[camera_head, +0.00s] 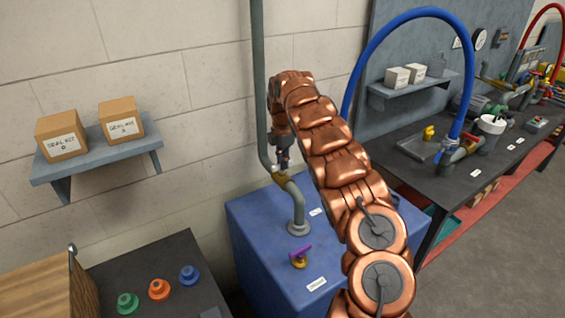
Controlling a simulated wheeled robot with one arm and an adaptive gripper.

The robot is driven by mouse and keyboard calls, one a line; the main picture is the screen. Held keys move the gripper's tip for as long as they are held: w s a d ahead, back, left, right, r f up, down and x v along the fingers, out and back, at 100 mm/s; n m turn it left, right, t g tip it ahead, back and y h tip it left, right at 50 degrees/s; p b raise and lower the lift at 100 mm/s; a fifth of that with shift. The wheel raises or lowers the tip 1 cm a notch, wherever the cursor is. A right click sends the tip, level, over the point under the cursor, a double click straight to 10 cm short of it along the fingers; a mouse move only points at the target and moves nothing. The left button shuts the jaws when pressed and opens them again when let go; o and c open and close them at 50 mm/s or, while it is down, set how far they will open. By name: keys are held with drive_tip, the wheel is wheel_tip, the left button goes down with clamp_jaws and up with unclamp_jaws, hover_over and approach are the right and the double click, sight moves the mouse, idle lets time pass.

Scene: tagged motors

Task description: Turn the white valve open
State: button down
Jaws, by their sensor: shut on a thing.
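My copper-coloured arm reaches across the middle of the head view.
A purple-handled valve (300,254) stands on the cabinet top in front of the pipe. A vertical grey pipe (258,80) runs close left of my gripper. A shelf with boxes (100,158) is at left. A blue hose (400,20) arches at right over a dark workbench (440,180).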

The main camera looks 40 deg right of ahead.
drive_tip(key=shift+a+f+m+b, duration=0.1)
drive_tip(key=shift+f+m+b, duration=0.2)
drive_tip(key=shift+m+b, duration=1.3)
drive_tip(key=shift+b, duration=0.35)
drive_tip(key=m+b, duration=0.2)
drive_tip(key=m, duration=0.2)
drive_tip(key=shift+r+m, duration=0.15)
drive_tip(key=shift+m, duration=0.15)
drive_tip(key=m+b, duration=0.1)
drive_tip(key=m, duration=0.3)
drive_tip(key=shift+m, duration=0.3)
drive_tip(key=m, duration=0.5)
drive_tip(key=shift+r+b, duration=0.1)
drive_tip(key=shift+b, duration=0.3)
drive_tip(key=c, duration=1.2)
unclamp_jaws()
